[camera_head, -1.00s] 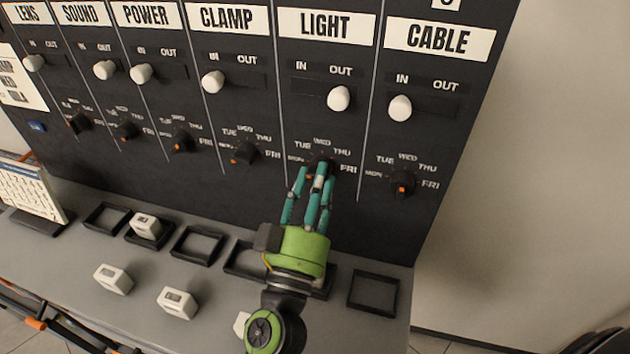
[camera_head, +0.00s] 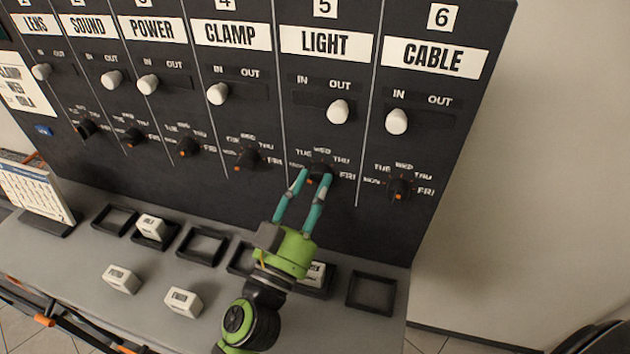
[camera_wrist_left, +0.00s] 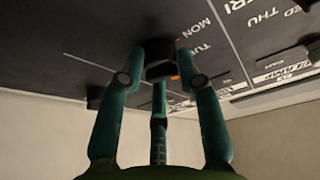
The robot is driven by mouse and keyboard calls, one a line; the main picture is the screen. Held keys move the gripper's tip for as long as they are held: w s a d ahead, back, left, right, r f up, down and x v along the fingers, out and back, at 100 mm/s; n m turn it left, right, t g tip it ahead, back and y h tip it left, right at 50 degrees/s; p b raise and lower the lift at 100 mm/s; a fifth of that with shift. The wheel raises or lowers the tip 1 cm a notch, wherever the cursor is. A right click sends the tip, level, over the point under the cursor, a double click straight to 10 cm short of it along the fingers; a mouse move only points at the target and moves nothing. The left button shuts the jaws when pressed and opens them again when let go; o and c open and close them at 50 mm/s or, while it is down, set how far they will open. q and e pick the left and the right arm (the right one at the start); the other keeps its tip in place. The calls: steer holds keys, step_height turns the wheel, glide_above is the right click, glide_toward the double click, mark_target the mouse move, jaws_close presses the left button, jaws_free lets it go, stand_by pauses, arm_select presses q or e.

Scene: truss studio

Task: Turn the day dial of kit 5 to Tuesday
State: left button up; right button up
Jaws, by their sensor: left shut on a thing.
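The kit 5 day dial (camera_head: 320,171) is a black knob under the LIGHT label (camera_head: 327,42). Its orange mark (camera_head: 310,182) shows at its lower left, between the fingers. TUE, WED, THU and FRI are printed around it, with MON at the left. My left gripper (camera_head: 315,178) has its teal fingertips around the knob and is shut on it. In the left wrist view the fingers close around the black knob (camera_wrist_left: 158,52), with an orange mark at its right side near the MON and TUE lettering. My right gripper is not in view.
The kit 5 white slider (camera_head: 338,111) sits at OUT. The kit 6 dial (camera_head: 400,188) is close on the right and the kit 4 dial (camera_head: 247,158) on the left. Trays and small white blocks (camera_head: 183,302) lie on the grey ledge below.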

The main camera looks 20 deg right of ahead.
arm_select(q)
steer(key=shift+w+a+r+m+g+h+p, duration=0.1)
steer(key=shift+r+m+g+h+p, duration=0.2)
steer(key=shift+m+p, duration=0.4)
steer(key=shift+r+m+g+h+p, duration=0.1)
steer(key=shift+m+g+p, duration=0.3)
steer(key=shift+m, duration=0.65)
steer(key=shift+w+a+r+m+g+h+p, duration=0.1)
steer(key=shift+r+m+g+h+p, duration=0.15)
steer(key=shift+m+p, duration=0.45)
steer(key=shift+f+m, duration=0.15)
steer(key=shift+m, duration=0.1)
steer(key=o, duration=1.1)
steer(key=shift+f, duration=0.15)
steer(key=shift+f, duration=0.15)
steer(key=shift+s+a+f, duration=0.1)
steer(key=shift+s+a, duration=0.05)
steer(key=shift+s, duration=0.05)
steer(key=v, duration=1.1)
steer(key=shift+s+a, duration=0.1)
steer(key=shift+a, duration=0.1)
